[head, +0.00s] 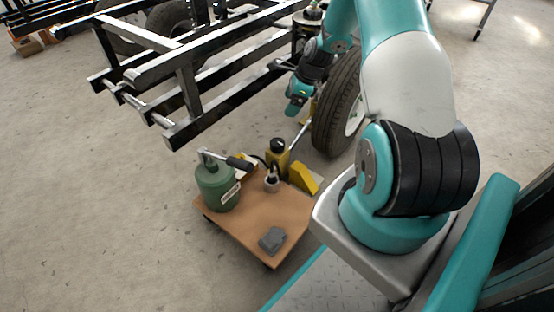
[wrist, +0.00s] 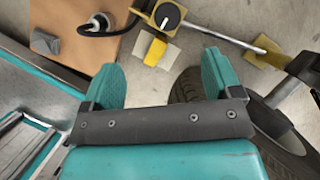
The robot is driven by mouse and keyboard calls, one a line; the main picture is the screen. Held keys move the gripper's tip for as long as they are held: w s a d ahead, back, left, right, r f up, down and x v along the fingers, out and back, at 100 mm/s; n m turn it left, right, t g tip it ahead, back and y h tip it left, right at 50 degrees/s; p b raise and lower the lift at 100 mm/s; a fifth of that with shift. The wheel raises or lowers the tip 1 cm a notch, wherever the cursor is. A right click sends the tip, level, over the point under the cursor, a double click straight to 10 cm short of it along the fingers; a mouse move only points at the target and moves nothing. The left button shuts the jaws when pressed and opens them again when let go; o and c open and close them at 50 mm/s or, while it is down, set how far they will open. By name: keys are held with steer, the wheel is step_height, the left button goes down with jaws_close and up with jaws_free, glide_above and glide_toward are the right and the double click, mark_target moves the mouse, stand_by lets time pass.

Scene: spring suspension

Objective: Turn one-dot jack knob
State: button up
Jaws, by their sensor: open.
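A yellow jack (head: 278,157) with a black round knob (head: 278,144) on top stands at the back edge of a wooden dolly. The knob (wrist: 167,15) also shows at the top of the wrist view, with a pale pointer mark on its face. I cannot make out any dots. My gripper (head: 297,100) is open and empty, above and to the right of the jack in the head view, near the wheel. In the wrist view its two teal fingers (wrist: 160,62) stand wide apart. The knob lies beyond the fingertips, apart from them.
The dolly (head: 250,222) carries a green canister (head: 218,187), a small metal fitting with a black hose (wrist: 97,22) and a grey block (head: 272,239). A yellow wedge (head: 304,178) lies beside the jack. A tyre (head: 337,110) and a black frame (head: 185,90) stand close to my arm.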

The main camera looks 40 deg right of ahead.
steer(key=m+b, duration=0.1)
steer(key=m, duration=0.1)
glide_toward(277, 141)
steer(key=shift+n, duration=0.3)
steer(key=b+x, duration=0.9)
steer(key=x, duration=0.1)
steer(key=shift+f, duration=0.3)
steer(key=shift+c, duration=0.2)
steer(key=shift+r, duration=0.1)
steer(key=c, duration=0.9)
